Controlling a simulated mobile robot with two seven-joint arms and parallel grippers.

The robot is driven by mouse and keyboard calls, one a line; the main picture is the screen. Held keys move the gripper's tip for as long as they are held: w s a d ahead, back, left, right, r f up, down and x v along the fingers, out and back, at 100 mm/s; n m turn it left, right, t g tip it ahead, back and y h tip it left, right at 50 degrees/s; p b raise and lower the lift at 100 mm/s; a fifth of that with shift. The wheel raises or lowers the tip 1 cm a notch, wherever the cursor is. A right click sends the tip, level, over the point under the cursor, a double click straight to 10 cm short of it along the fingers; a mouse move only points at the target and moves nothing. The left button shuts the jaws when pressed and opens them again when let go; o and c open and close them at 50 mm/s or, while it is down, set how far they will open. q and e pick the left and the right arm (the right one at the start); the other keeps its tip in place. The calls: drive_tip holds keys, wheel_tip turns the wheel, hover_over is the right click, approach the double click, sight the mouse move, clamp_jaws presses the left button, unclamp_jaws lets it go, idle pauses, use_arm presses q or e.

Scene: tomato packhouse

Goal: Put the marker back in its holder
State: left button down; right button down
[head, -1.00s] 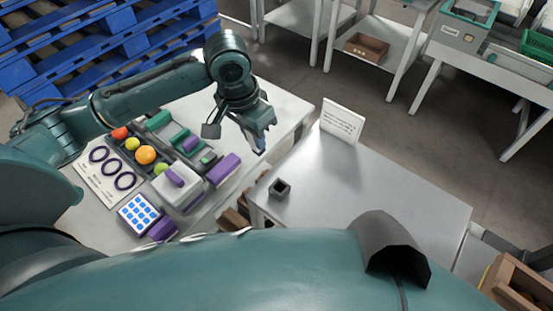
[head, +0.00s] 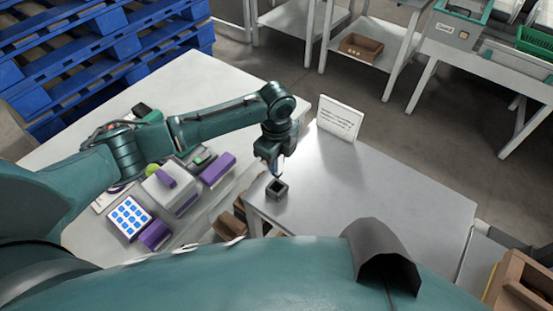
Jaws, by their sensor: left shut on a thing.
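The holder (head: 277,191) is a small dark square cup with an open top. It stands near the left edge of the grey table. My left gripper (head: 275,157) is over the holder, pointing down, shut on the marker (head: 276,171). Only a small lower part of the marker shows below the fingers, just above the cup opening. I cannot tell whether its tip is inside the cup. My right gripper is not in view.
A white sign (head: 340,117) stands at the back of the grey table (head: 385,190), whose middle is clear. The left table holds a white device with a purple part (head: 168,190), a blue-dotted pad (head: 129,216) and a purple block (head: 217,168).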

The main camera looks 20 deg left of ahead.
use_arm(q)
drive_tip(key=shift+f+b, duration=0.7)
drive_tip(key=shift+f, duration=0.05)
wheel_tip(320, 180, down, 3)
drive_tip(key=b, duration=0.3)
drive_tip(key=shift+b, duration=0.3)
drive_tip(key=shift+p, duration=0.35)
drive_tip(key=shift+f, duration=0.15)
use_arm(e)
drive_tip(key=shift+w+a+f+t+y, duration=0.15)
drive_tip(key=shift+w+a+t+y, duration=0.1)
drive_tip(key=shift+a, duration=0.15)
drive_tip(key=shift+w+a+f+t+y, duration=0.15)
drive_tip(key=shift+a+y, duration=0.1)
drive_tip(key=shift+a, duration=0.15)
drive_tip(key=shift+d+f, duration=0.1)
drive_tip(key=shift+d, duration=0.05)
use_arm(q)
drive_tip(key=shift+f+b, duration=0.6)
drive_tip(key=shift+f, duration=1.25)
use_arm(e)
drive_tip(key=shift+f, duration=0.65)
use_arm(q)
drive_tip(key=c, duration=1.2)
unclamp_jaws()
drive_tip(key=c, duration=0.3)
